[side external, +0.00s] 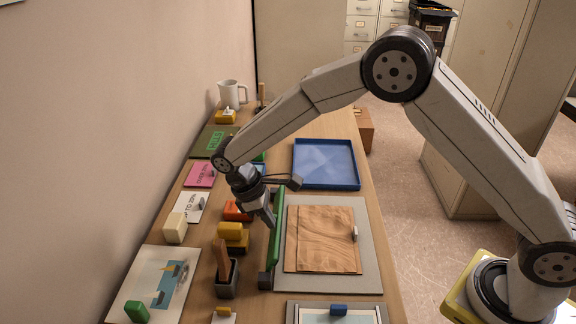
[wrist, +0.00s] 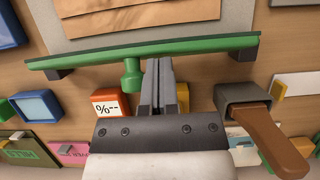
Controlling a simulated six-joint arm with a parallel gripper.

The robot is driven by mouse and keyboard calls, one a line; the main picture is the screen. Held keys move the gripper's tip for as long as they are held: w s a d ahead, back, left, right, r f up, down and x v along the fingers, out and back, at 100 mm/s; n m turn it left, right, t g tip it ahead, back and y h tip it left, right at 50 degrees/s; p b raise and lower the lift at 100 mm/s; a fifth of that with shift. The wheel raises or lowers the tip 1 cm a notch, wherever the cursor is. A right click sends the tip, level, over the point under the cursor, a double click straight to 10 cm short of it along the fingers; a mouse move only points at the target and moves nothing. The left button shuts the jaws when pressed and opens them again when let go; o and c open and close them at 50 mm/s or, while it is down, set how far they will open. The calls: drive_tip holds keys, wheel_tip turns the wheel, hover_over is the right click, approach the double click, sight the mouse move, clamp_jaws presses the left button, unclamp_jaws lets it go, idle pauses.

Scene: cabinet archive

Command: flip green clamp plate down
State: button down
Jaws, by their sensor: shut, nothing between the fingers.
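The green clamp plate (side external: 276,240) stands on edge along the left side of a grey board (side external: 370,240), between dark end brackets. In the wrist view the clamp plate (wrist: 200,46) runs across the top, with a green knob (wrist: 132,76) pointing toward the camera.
An orange block (side external: 237,211), a yellow stamp (side external: 232,232) and a dark holder (side external: 228,288) with a wooden handle (side external: 221,259) stand left of the plate. A blue tray (side external: 325,183) lies behind the board. The wall borders the table's left side.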

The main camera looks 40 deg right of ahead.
sight(298, 244)
drive_tip(key=shift+s+d+t+y, duration=0.25)
drive_tip(key=shift+t+y, duration=0.05)
idle(0.4)
drive_tip(key=shift+s+d+t+y, duration=0.4)
drive_tip(key=shift+t+y, duration=0.3)
drive_tip(key=shift+s+d+f+t+y, duration=0.4)
drive_tip(key=shift+s+d+t+y, duration=0.2)
drive_tip(key=shift+t+y, duration=0.3)
drive_tip(key=shift+s+d+f, duration=0.7)
drive_tip(key=shift+s+f, duration=0.05)
drive_tip(key=shift+f, duration=0.1)
drive_tip(key=shift+s+d+f, duration=0.2)
drive_tip(key=shift+d+f, duration=0.05)
drive_tip(key=shift+f, duration=0.3)
drive_tip(key=shift+s+d+f, duration=0.2)
drive_tip(key=shift+f, duration=0.35)
drive_tip(key=shift+f, duration=0.1)
